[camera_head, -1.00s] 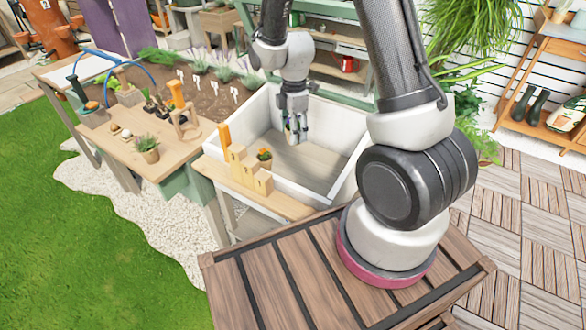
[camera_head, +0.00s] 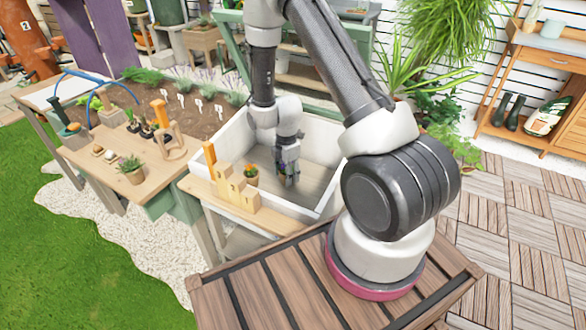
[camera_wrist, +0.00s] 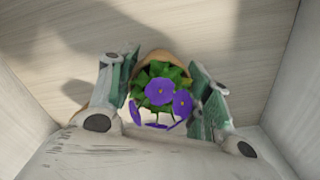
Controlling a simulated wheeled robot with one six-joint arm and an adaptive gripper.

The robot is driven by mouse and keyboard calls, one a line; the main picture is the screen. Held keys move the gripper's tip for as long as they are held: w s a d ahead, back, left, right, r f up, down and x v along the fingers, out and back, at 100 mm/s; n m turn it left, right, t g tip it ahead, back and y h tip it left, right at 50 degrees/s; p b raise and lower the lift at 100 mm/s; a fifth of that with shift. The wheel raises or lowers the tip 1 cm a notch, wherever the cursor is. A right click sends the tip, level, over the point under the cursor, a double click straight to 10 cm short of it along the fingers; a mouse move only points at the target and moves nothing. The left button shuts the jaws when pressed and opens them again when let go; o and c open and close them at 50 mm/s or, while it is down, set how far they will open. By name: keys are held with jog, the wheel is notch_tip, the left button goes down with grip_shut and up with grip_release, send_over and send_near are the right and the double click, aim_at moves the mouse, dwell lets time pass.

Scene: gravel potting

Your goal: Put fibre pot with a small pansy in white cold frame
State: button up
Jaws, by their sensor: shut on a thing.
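In the wrist view a fibre pot (camera_wrist: 166,55) with a small purple pansy (camera_wrist: 160,93) sits between the two fingers of my gripper (camera_wrist: 163,100), which is shut on it. In the head view my gripper (camera_head: 288,178) points down inside the white cold frame (camera_head: 325,200), low over its wooden floor. The pot is mostly hidden by the fingers there. I cannot tell whether the pot touches the floor.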

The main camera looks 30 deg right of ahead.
jog(key=d, duration=0.1)
jog(key=w+d, duration=0.2)
jog(key=d, duration=0.1)
jog(key=shift+w, duration=0.25)
jog(key=shift+s+a+f, duration=0.1)
jog(key=shift+a+f, duration=0.1)
jog(key=shift+f, duration=0.35)
jog(key=shift+f, duration=0.15)
jog(key=o, duration=1.1)
jog(key=shift+c, duration=0.2)
notch_tip(320, 180, up, 8)
